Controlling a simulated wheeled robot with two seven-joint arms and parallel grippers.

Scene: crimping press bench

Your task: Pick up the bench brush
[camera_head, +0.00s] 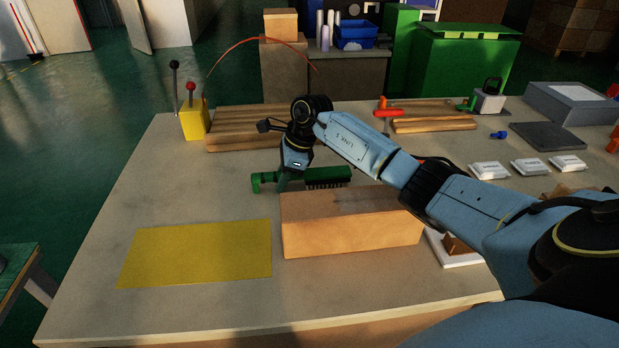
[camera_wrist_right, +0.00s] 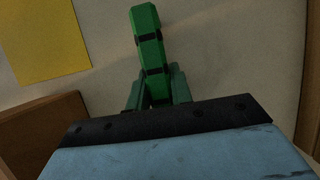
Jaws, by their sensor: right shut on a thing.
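The bench brush has a green handle and body with dark bristles (camera_head: 328,183). It lies behind the wooden block on the bench in the head view, and I cannot tell whether it touches the bench top. My right gripper (camera_head: 282,185) reaches down onto its green handle and is shut on it. In the right wrist view the green handle (camera_wrist_right: 147,30) with dark bands sticks out from between the fingers (camera_wrist_right: 158,90). The brush's bristle end is hidden there. My left gripper is not in view.
A wooden block (camera_head: 340,235) stands just in front of the brush. A yellow mat (camera_head: 200,253) lies front left. Wooden planks (camera_head: 240,127) and a yellow lever box (camera_head: 194,120) are behind. White packets (camera_head: 530,166) lie to the right.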

